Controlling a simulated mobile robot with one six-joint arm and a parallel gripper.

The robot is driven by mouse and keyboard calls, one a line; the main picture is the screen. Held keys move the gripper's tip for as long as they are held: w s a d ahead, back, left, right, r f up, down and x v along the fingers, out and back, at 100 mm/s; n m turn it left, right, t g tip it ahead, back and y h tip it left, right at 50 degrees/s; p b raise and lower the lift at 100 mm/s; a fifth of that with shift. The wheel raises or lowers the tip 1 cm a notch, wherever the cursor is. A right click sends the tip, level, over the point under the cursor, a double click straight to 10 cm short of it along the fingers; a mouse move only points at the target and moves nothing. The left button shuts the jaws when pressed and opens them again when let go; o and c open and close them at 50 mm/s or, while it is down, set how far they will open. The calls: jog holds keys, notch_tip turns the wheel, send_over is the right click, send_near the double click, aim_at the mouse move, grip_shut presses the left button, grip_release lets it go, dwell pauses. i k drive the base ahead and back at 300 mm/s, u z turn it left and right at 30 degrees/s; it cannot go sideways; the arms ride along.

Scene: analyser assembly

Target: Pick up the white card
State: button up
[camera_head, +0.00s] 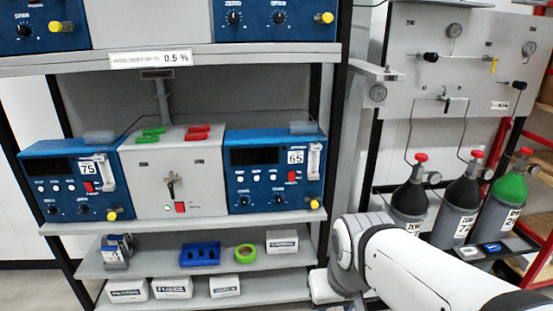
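I cannot tell for certain which thing is the white card. A small flat white piece (468,252) lies on the dark tray in front of the gas cylinders at the right, beside a similar blue piece (492,247). White number tags reading 75 (88,167) and 65 (296,158) are on the left and right blue analysers. My white arm crosses the lower right of the view, left of and below that tray. My gripper does not show, so its opening and any hold are hidden.
The grey shelf unit holds a grey switch box (175,180) between the analysers. Lower shelves carry a blue tray (200,254), green tape (245,253) and several white boxes. Cylinders (461,205) stand at the right under a gauge panel (465,60), next to a red rack (541,150).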

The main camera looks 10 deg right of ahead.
aim_at(112, 254)
jog(key=u, duration=1.2)
